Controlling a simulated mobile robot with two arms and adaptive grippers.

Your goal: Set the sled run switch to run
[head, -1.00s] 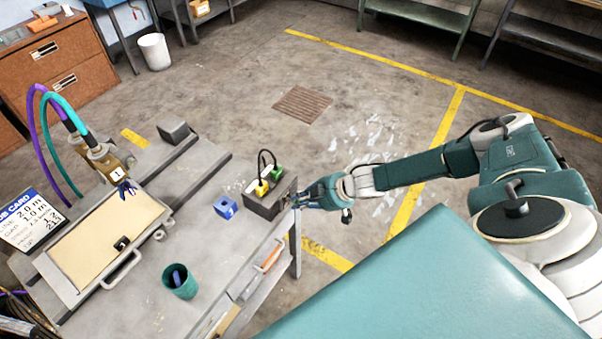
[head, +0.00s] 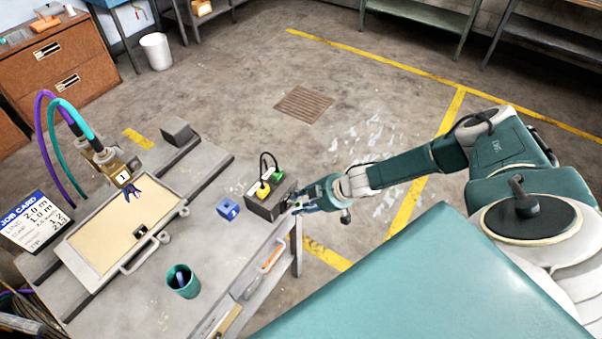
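A dark control box (head: 268,207) sits at the right edge of the grey workbench, with a yellow plug (head: 262,188) and a green plug (head: 278,174) on top. The run switch cannot be made out; the box's right-hand face is turned away and partly behind my gripper. My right gripper (head: 299,207) is at that right-hand side, its fingertips very close to the box. I cannot tell whether they touch it, or whether the fingers are open. The sled (head: 165,237), a framed tan panel with a handle, lies on the bench at left. My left gripper is out of view.
A blue cube (head: 228,209) and a teal cup (head: 183,283) stand on the bench. A nozzle head (head: 116,167) with purple and teal hoses is above the sled. A job card (head: 35,222) stands at far left.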

